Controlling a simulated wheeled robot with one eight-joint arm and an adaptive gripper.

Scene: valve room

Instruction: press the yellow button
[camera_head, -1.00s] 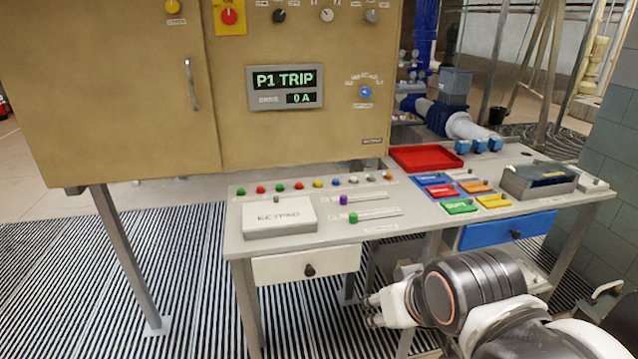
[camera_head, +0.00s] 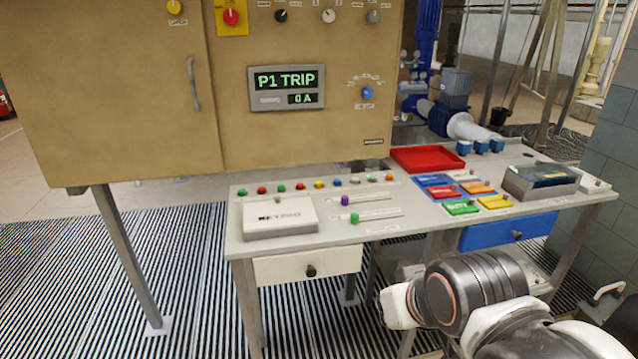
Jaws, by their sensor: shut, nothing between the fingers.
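A small yellow button (camera_head: 319,184) sits in the row of coloured buttons along the back left of the desk. Another round yellow button (camera_head: 174,6) is on the tan cabinet at the top edge of the view. Nothing touches either one. My arm comes in from the lower right, in front of the desk and below its top. My gripper's fingers do not show now; they are hidden behind the white wrist part of my arm.
The grey desk (camera_head: 290,247) carries a white keypad box (camera_head: 280,221), purple and green sliders, coloured blocks, a red tray (camera_head: 427,159) and a grey box (camera_head: 540,184). The tan cabinet (camera_head: 110,100) overhangs at the back left.

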